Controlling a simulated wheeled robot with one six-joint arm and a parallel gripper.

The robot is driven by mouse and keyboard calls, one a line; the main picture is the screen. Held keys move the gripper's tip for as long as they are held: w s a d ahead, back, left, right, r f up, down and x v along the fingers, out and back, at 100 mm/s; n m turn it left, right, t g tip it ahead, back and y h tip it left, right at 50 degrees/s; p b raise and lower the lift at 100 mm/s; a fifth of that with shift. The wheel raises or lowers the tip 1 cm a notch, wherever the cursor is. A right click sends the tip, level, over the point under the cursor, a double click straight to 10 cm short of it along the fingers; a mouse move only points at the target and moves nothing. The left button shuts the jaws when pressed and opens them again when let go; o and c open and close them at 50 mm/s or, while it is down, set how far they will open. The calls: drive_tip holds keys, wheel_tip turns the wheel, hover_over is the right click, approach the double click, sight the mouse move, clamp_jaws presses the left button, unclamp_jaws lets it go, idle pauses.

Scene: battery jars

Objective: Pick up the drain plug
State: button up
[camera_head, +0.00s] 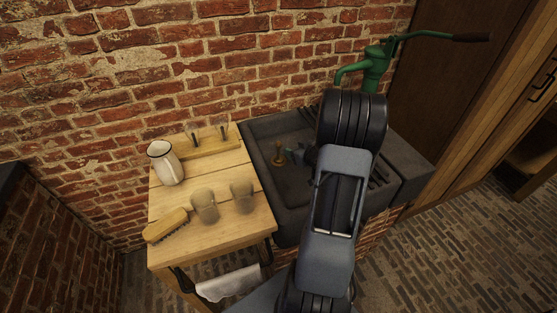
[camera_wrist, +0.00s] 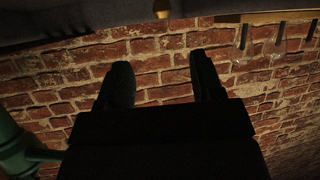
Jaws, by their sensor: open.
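The drain plug (camera_head: 278,156) is a small brass-coloured piece standing in the dark stone sink (camera_head: 258,160), toward its left side. In the wrist view a brass-coloured tip, which looks like the plug (camera_wrist: 162,9), shows at the top edge, cut off by the frame. My gripper (camera_head: 299,155) is over the sink, just right of the plug in the head view, and partly hidden by my arm. In the wrist view its two dark fingers (camera_wrist: 160,72) are spread apart with nothing between them. The plug shows beyond the fingers, apart from them.
A green hand pump (camera_head: 374,70) stands behind the sink. On the wooden table (camera_head: 225,225) at the left are a white jug (camera_head: 165,163), two glass jars (camera_head: 204,205) (camera_head: 242,196), a brush (camera_head: 166,226) and a wooden rack (camera_head: 205,146). The brick wall (camera_head: 200,60) is close behind.

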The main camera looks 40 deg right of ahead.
sight(281, 145)
drive_tip(key=shift+t+y, duration=0.3)
drive_tip(key=shift+y, duration=0.1)
drive_tip(key=x, duration=0.2)
drive_tip(key=f+x, duration=0.1)
drive_tip(key=x, duration=0.5)
drive_tip(key=shift+s+d+f, duration=0.25)
drive_tip(key=shift+s, duration=0.1)
drive_tip(key=shift+p+x, duration=0.5)
drive_tip(key=shift+x, duration=2.3)
drive_tip(key=shift+r, duration=0.15)
drive_tip(key=shift+c, duration=0.3)
clamp_jaws()
drive_tip(key=shift+w, duration=0.1)
